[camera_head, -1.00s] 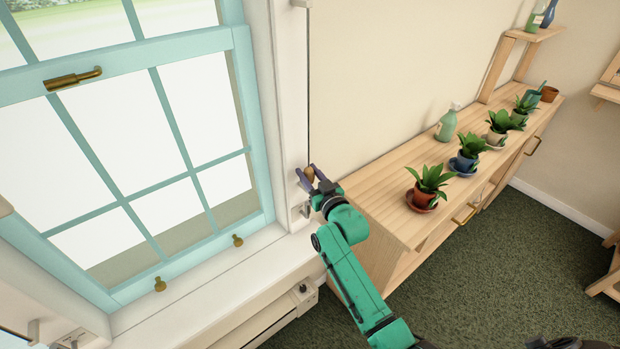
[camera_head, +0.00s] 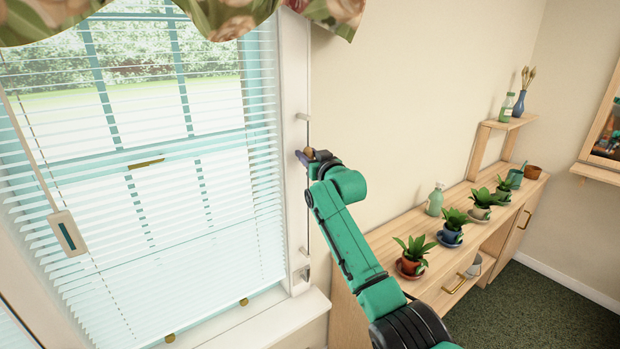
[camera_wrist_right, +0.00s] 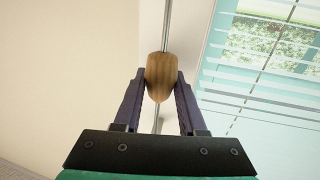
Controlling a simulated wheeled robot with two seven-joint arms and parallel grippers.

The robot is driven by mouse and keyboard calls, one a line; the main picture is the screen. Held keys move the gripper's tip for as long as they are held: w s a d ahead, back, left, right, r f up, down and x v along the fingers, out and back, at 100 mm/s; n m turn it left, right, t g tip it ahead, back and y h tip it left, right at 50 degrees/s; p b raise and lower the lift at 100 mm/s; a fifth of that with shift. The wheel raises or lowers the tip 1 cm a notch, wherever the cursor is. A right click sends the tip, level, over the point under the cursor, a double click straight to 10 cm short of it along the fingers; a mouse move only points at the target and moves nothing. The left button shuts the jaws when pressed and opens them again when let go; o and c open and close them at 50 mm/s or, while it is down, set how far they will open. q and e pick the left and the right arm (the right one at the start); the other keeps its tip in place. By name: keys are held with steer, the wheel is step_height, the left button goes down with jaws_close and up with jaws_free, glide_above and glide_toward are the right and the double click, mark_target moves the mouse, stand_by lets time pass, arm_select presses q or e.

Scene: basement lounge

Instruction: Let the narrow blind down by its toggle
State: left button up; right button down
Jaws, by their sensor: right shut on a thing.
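The narrow blind (camera_head: 140,215) has white slats spread over the teal-framed window, down to near the sill; its slats also show in the right wrist view (camera_wrist_right: 262,75). The wooden toggle (camera_wrist_right: 160,70) is on a thin cord (camera_wrist_right: 167,25) beside the window frame. My right gripper (camera_wrist_right: 161,84) is shut on the toggle, one finger on each side. In the head view, my right gripper (camera_head: 306,155) is at the right of the window frame, about mid-height, and largely hides the toggle. My left gripper is out of view.
A wooden cabinet (camera_head: 385,292) with several potted plants and a green spray bottle (camera_head: 435,200) stands right of my right arm. A floral valance (camera_head: 240,12) hangs above the blind. A pale tag (camera_head: 67,233) hangs before the slats at left.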

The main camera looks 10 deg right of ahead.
step_height(320, 180, up, 4)
steer(key=shift+r+p, duration=0.1)
steer(key=shift+p, duration=0.7)
steer(key=shift+r, duration=0.3)
steer(key=shift+c, duration=2.2)
jaws_free()
steer(key=shift+f, duration=0.1)
